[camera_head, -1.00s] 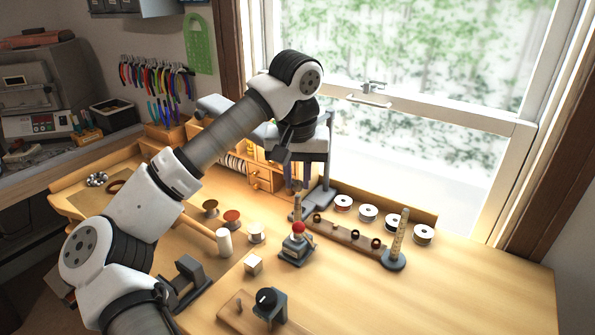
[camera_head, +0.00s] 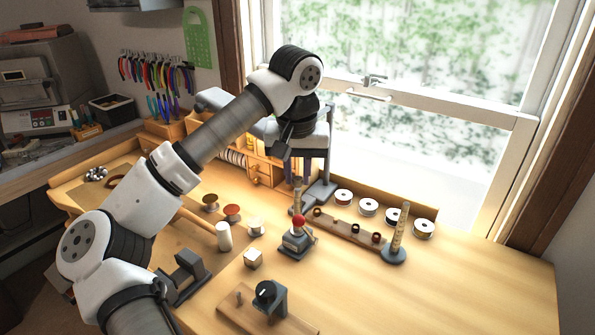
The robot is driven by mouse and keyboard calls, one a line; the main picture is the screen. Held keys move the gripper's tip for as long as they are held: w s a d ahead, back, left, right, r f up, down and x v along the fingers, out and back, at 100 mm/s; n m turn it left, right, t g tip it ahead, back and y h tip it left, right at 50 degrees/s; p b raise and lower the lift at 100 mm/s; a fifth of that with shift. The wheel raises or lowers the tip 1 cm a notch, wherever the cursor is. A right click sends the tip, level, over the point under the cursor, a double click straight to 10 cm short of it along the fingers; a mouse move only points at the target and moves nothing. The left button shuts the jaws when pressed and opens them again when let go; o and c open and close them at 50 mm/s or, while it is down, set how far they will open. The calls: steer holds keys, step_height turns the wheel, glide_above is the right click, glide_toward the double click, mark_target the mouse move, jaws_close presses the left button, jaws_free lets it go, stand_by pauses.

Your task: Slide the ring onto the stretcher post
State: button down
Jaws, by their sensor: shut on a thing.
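My gripper (camera_head: 292,172) hangs at the end of the arm, at the back of the bench in front of the grey stand, pointing down. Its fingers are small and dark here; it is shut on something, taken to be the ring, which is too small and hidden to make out. A slim upright post (camera_head: 297,190) stands close below the fingers; whether they touch cannot be told. A pale tapered post with marks (camera_head: 399,228) stands upright on a round grey base farther right, with no ring visible on it. Which one is the stretcher post is unclear.
A wooden strip (camera_head: 347,227) with a few dark rings lies between the posts. A red-knobbed tool (camera_head: 298,237) stands in front. White-faced spools (camera_head: 368,207) line the back edge. A black-knobbed device (camera_head: 270,299) stands nearer. The right of the bench (camera_head: 470,290) is clear.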

steer(key=shift+f+b, duration=1.05)
steer(key=shift+f, duration=0.45)
steer(key=c, duration=1.2)
jaws_free()
steer(key=shift+o, duration=0.2)
steer(key=shift+r, duration=0.1)
step_height(320, 180, up, 14)
steer(key=s+b, duration=0.1)
steer(key=s, duration=0.1)
steer(key=shift+f+b, duration=0.2)
steer(key=shift+b, duration=0.15)
steer(key=shift+s+a+f, duration=0.1)
